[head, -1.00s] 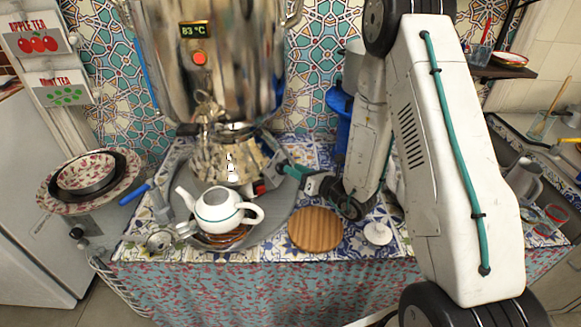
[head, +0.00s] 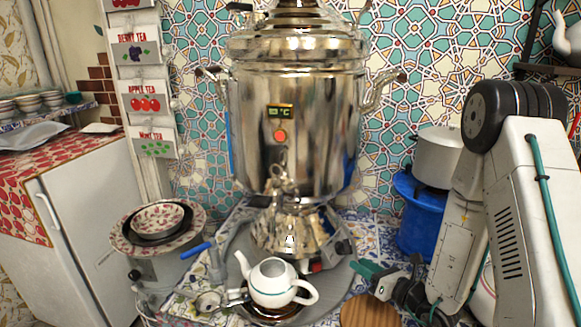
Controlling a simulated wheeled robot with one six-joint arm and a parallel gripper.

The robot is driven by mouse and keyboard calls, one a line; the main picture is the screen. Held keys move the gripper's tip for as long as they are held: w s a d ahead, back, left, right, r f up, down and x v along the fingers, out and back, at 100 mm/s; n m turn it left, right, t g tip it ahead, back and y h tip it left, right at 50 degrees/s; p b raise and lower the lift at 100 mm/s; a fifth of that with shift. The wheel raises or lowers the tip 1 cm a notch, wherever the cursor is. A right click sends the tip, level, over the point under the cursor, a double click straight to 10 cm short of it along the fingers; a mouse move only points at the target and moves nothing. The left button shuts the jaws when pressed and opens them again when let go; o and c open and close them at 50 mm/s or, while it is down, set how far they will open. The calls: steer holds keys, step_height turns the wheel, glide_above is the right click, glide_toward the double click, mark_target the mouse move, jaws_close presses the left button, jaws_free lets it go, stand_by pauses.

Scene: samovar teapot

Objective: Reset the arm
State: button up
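My gripper (head: 368,272) is at the lower right in the head view, with teal on its fingers. It is just right of the round metal tray (head: 338,290), apart from the teapot; the finger gap is not clear. The white teapot (head: 272,284) with a teal band stands upright at the front of the tray, without a lid on its open top. The large silver samovar (head: 310,135) stands behind it, with its tap (head: 280,185) above and behind the teapot. The samovar's small display and red light show.
A round wooden board (head: 368,312) is cut off at the bottom edge. A blue burner (head: 418,215) with a grey pot (head: 440,158) stands behind my arm. Stacked patterned dishes (head: 158,218) are at left, near the white fridge (head: 85,230). Tea signs (head: 145,103) hang on the wall.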

steer(key=s+a+n+g+y, duration=0.1)
steer(key=s+a+r+n+g+y, duration=0.1)
steer(key=a+n, duration=0.1)
steer(key=s+a+n+g+y, duration=0.1)
steer(key=y, duration=0.1)
steer(key=shift+s+a+r+g, duration=0.3)
steer(key=shift+s+r, duration=0.05)
steer(key=shift+s, duration=0.05)
steer(key=s+a+r+n+g, duration=0.3)
steer(key=s+r+n+g, duration=0.2)
steer(key=s+n+g, duration=0.25)
steer(key=s+a+r+n+g, duration=0.2)
steer(key=s+r+n+g, duration=0.4)
steer(key=n, duration=0.3)
steer(key=s+d+r+n+t+h, duration=0.4)
steer(key=s+d+r+n+h, duration=0.7)
steer(key=s+r+n+h, duration=0.1)
steer(key=shift+s+r+n+h, duration=0.35)
steer(key=shift+s+n+h, duration=0.1)
steer(key=shift+n+h, duration=0.15)
